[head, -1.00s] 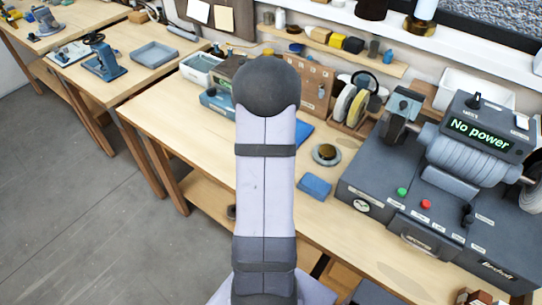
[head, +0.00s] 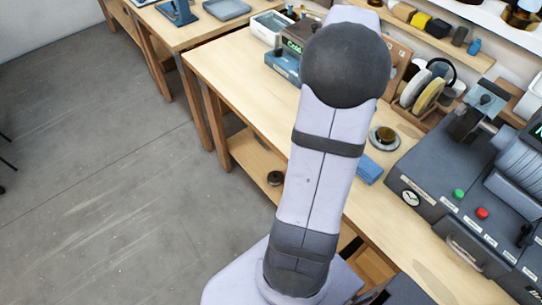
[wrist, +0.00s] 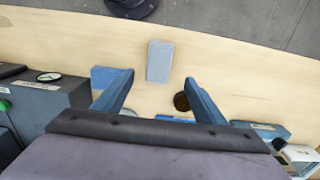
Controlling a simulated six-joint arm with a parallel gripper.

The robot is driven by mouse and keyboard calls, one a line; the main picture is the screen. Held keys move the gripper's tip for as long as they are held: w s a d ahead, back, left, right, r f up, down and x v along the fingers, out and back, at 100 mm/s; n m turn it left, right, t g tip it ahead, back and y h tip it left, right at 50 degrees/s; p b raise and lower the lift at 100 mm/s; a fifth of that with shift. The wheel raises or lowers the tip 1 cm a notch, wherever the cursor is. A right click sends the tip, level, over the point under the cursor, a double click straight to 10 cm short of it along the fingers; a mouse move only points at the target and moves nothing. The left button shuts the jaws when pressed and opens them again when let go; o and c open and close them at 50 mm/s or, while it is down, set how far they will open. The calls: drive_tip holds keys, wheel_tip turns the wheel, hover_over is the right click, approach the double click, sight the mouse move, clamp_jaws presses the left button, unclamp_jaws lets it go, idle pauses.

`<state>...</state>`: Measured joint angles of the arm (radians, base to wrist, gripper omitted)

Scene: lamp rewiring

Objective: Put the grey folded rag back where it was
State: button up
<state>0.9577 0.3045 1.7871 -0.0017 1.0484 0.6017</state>
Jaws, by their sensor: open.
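A flat light-grey rectangular piece, which looks like the grey folded rag (wrist: 160,61), lies on the bare wood of the bench in the wrist view. My gripper (wrist: 159,78) is open, with its two blue fingers spread to either side of the rag's near end in the picture. In the head view my arm hides the gripper and the rag.
A blue block (wrist: 106,77) lies beside the left finger; it also shows in the head view (head: 369,169). A dark round piece (wrist: 181,101) is by the right finger. The grey machine (head: 450,185) stands to the right. The bench edge (wrist: 230,38) lies beyond the rag.

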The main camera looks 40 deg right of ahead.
drive_tip(key=w+a+f+n, duration=0.2)
drive_tip(key=a+n, duration=0.4)
drive_tip(key=a, duration=0.7)
drive_tip(key=w+a+f+n, duration=0.2)
drive_tip(key=a+n, duration=0.4)
drive_tip(key=a, duration=0.6)
drive_tip(key=s+a+f+n, duration=0.2)
drive_tip(key=s+a+n, duration=0.3)
drive_tip(key=a, duration=0.3)
drive_tip(key=shift+n, duration=0.4)
drive_tip(key=shift+r, duration=0.1)
